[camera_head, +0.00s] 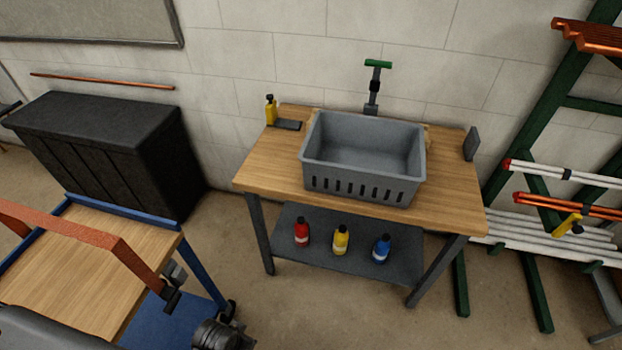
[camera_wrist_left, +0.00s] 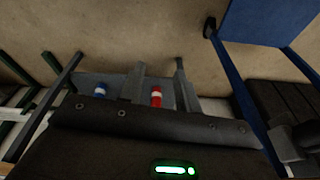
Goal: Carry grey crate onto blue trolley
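The grey crate (camera_head: 365,187) stands upright on the wooden workbench (camera_head: 268,165); it looks empty and has slots along its front. The blue trolley (camera_head: 120,213) is at the lower left, with a wooden top and an orange-red handle bar (camera_head: 85,232) across it. In the left wrist view, blue trolley parts (camera_wrist_left: 262,22) show at the upper right. My left gripper (camera_wrist_left: 160,68) shows there with its two fingers apart and nothing held between them; the crate is not visible in that view. My right gripper is in neither view.
Red (camera_head: 302,233), yellow (camera_head: 341,241) and blue (camera_head: 381,249) bottles stand on the bench's lower shelf. A black cabinet (camera_head: 110,150) is left; a green pipe rack (camera_head: 545,100) is right.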

